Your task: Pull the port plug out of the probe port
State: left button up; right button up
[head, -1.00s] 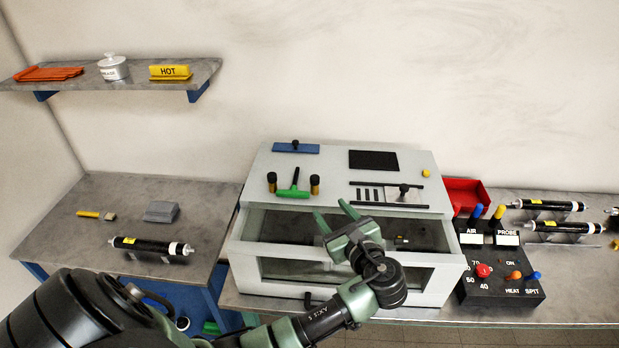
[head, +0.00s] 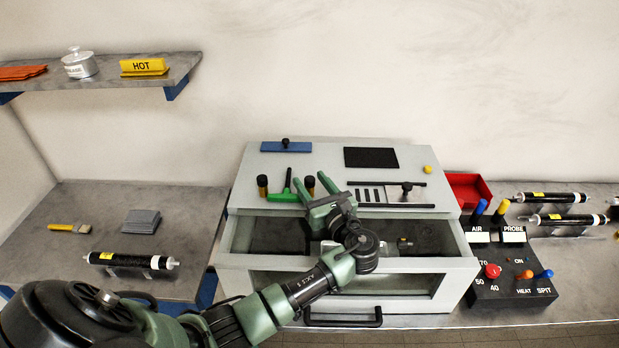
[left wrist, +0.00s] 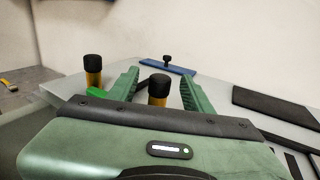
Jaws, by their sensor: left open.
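Two black-capped brass plugs stand upright on top of the grey cabinet (head: 225,258): a left plug (head: 262,185) and a right plug (head: 310,186). No port label is readable, so I cannot tell by marking which is the probe port plug. My left gripper (head: 313,183) is open, its green fingers pointing at the right plug. In the left wrist view the right plug (left wrist: 158,90) shows between the spread fingers of the gripper (left wrist: 160,78), with gaps on both sides. The left plug (left wrist: 92,70) stands outside the left finger. The right plug's base is hidden by my gripper body.
A green T-handle (head: 286,191) stands between the plugs, close to my left finger. A blue plate with a knob (head: 286,147) and a black pad (head: 371,157) lie behind. A slotted plate with a knob (head: 406,189) is to the right. The control box (head: 512,287) stands beside the cabinet.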

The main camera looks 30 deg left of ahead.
pick_arm(q)
jog(key=shift+w+a, duration=0.35)
jog(key=shift+a, duration=0.2)
grip_shut()
